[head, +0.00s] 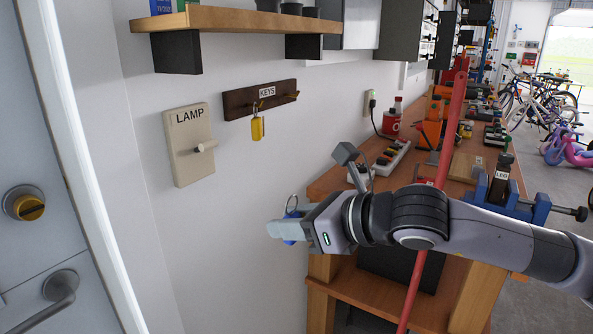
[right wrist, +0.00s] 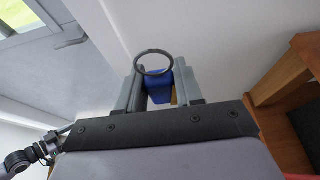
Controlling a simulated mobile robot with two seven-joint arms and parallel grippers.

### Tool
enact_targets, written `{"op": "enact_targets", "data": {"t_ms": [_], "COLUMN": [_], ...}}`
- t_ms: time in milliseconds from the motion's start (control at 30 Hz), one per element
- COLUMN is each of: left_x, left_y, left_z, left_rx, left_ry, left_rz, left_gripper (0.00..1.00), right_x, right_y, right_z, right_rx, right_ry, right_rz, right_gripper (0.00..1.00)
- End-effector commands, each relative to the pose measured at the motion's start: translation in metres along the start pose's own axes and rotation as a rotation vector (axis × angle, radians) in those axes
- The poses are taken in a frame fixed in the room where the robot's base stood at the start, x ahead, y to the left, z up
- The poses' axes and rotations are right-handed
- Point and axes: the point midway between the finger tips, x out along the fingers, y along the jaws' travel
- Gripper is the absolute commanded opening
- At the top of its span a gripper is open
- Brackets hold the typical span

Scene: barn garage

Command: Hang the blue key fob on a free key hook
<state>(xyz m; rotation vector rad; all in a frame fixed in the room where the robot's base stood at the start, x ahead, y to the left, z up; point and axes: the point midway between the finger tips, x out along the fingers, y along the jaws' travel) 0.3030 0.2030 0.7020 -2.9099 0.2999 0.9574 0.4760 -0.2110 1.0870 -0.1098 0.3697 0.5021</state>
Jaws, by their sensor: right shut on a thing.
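The blue key fob (right wrist: 159,84) is held between the two fingers of my right gripper (right wrist: 158,88), with its dark ring (right wrist: 154,51) standing up past the fingertips. In the head view my right gripper (head: 287,230) is in front of the white wall, below the key board and to its right; most of the fob (head: 290,242) is hidden by the fingers. The dark key board (head: 238,106) is labelled KEYS. A yellow fob (head: 257,128) hangs from its left hook. The right hook (head: 293,96) looks empty. My left gripper does not show in the head view.
A LAMP switch plate (head: 190,160) is left of the key board, and a wooden shelf (head: 230,20) juts out above. A workbench with a power strip (head: 388,160), a vise (head: 500,200) and a slanted red bar (head: 447,130) is to the right. A door stands far left.

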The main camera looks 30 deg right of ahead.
Motion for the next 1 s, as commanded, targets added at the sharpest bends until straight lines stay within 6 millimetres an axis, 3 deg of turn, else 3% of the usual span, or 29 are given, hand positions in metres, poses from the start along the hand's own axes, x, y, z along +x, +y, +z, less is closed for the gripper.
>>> {"op": "enact_targets", "data": {"t_ms": [100, 433, 800, 833, 900, 1000], "left_x": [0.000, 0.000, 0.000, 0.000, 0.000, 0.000], "left_y": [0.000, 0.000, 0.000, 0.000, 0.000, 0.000], "left_z": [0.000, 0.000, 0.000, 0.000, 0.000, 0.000], "left_rx": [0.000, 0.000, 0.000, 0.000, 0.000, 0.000], "left_ry": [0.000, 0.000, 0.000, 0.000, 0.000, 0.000], "left_rz": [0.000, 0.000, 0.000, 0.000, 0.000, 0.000], "left_gripper": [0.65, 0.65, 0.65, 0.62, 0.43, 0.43], "right_x": [0.004, 0.010, 0.009, 0.008, 0.007, 0.005], "right_y": [0.014, 0.038, 0.029, 0.028, 0.026, 0.025], "right_z": [-0.026, -0.080, -0.127, -0.128, -0.131, -0.133], "right_rx": [-0.003, -0.008, 0.024, 0.024, 0.025, 0.022], "right_ry": [0.002, -0.017, -0.002, 0.000, 0.004, 0.008], "right_rz": [0.027, 0.054, -0.013, -0.015, -0.014, -0.011], "right_gripper": [0.07, 0.07, 0.07, 0.07, 0.07, 0.07]}}
